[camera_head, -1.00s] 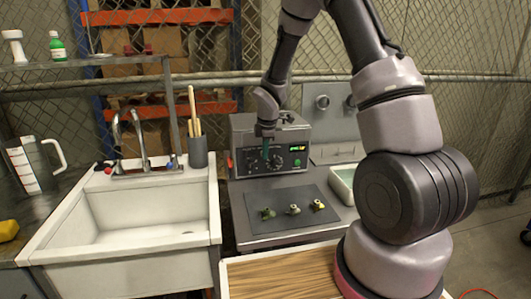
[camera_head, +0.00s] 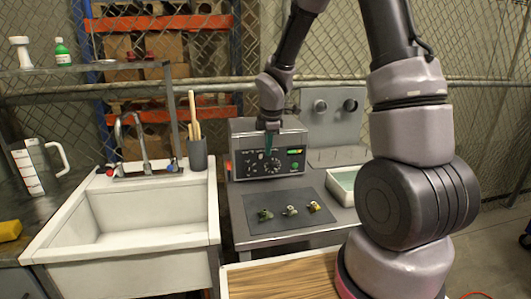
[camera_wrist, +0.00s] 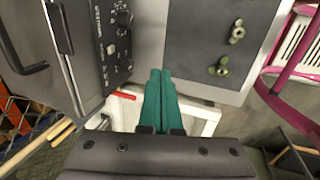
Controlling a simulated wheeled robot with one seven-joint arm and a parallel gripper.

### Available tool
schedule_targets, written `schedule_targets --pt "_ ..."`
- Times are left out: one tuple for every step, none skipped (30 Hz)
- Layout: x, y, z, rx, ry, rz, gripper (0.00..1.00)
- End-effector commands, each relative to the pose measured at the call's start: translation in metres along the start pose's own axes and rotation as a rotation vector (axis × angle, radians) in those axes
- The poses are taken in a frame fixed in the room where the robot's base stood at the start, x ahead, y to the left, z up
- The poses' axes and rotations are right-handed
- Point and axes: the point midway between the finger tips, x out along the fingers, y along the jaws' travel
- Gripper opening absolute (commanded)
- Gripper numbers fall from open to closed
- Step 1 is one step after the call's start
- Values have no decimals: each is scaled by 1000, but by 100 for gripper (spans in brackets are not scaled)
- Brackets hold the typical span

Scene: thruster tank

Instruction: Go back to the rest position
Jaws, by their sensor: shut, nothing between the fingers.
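My gripper (camera_head: 268,143) hangs in front of the control panel of the grey machine (camera_head: 240,131), fingers pointing down. In the wrist view its two green fingers (camera_wrist: 160,98) lie together, shut, with nothing between them. The machine's panel with its knobs also shows in the wrist view (camera_wrist: 116,45), left of the fingers. I cannot tell how far the fingertips are from the panel. Several small metal parts lie on the dark mat (camera_head: 258,228) in front of the machine; two of them show at the upper right of the wrist view.
A white sink (camera_head: 130,258) with a faucet (camera_head: 140,140) stands left of the machine. A cup with wooden sticks (camera_head: 198,153) stands behind it. A pale tray (camera_head: 342,192) sits right of the mat. A wooden surface (camera_head: 290,281) lies in front, and a mesh fence stands behind.

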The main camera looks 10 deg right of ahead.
Motion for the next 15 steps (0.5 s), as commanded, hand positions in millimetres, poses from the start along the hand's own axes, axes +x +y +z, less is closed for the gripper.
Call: schedule_targets --pt "-4 -1 0 6 0 3 0" --pt "-8 -1 1 16 -1 5 0" --pt "-14 0 3 40 -3 11 0" --pt "-21 0 6 66 -5 17 0" --pt "-29 0 9 102 -8 23 0" --pt "-42 -1 14 161 -11 34 0" --pt "-54 -1 18 215 -12 43 0" --pt "-66 -2 22 274 -13 54 0" --pt "-85 -5 29 363 -12 69 0" --pt "-99 -8 34 433 -9 80 0" --pt "-112 -11 38 506 -5 90 0" --pt "-130 -16 44 602 3 103 0" --pt "-143 -21 48 672 11 112 0" --pt "-155 -26 51 744 21 119 0" --pt "-171 -33 55 839 36 129 0"
